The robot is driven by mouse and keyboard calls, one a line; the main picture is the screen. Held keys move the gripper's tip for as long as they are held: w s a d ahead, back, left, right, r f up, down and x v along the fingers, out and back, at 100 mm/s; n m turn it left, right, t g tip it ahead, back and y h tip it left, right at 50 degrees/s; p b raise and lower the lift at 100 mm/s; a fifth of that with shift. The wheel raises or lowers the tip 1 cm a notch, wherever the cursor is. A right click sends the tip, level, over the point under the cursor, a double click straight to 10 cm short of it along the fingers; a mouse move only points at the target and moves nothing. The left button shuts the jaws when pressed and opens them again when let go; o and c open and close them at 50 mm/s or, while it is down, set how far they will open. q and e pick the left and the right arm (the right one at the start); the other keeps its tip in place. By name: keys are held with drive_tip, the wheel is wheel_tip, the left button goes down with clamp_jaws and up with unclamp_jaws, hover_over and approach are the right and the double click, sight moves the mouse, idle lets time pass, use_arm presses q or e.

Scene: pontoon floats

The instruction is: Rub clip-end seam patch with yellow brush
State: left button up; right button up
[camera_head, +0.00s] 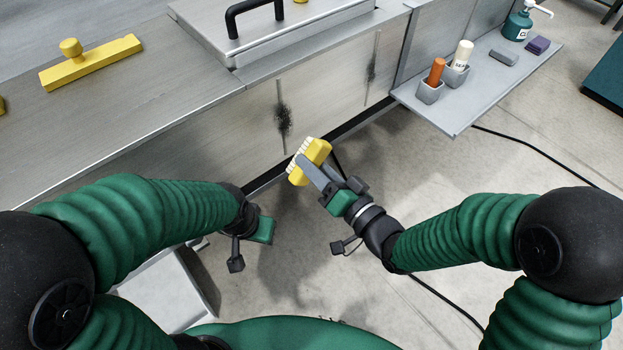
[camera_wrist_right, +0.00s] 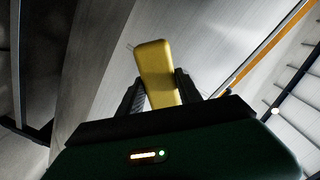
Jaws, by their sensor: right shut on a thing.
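My right gripper (camera_head: 319,174) is shut on the yellow brush (camera_head: 311,161), whose pale bristles point up and left towards the metal side wall. The brush also shows between the fingers in the right wrist view (camera_wrist_right: 156,72). Two dark, smudged seam patches mark the wall: a nearer one (camera_head: 284,119) and a farther one (camera_head: 372,63). The brush is below and right of the nearer patch, apart from it. Which patch is the clip-end one I cannot tell. My left gripper (camera_head: 254,232) hangs low near the wall; its fingers do not show clearly.
A grey shelf (camera_head: 462,114) at the right holds an orange-handled tool (camera_head: 436,70) and a white one (camera_head: 462,55) in holders, grey and purple blocks, and a green pump bottle (camera_head: 518,24). A yellow fitting (camera_head: 92,62) and a black-handled lid (camera_head: 270,38) are on top.

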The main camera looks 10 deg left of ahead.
sight(297, 153)
drive_tip(key=shift+s+a+r+y, duration=0.2)
drive_tip(key=shift+s+a+y, duration=0.2)
drive_tip(key=shift+a, duration=0.1)
drive_tip(key=shift+a+r, duration=0.1)
drive_tip(key=shift+r, duration=0.05)
drive_tip(key=shift+w+a, duration=0.3)
drive_tip(key=shift+w, duration=0.35)
drive_tip(key=x, duration=0.3)
drive_tip(key=shift+b, duration=0.35)
use_arm(q)
drive_tip(key=shift+f, duration=0.65)
use_arm(e)
drive_tip(key=shift+w+a, duration=0.15)
drive_tip(key=shift+a, duration=0.35)
use_arm(q)
drive_tip(key=shift+d, duration=0.25)
use_arm(e)
drive_tip(key=shift+d, duration=0.2)
use_arm(q)
drive_tip(key=shift+a, duration=0.15)
use_arm(e)
drive_tip(key=shift+w+a, duration=0.15)
drive_tip(key=shift+a, duration=0.2)
drive_tip(key=shift+x, duration=0.75)
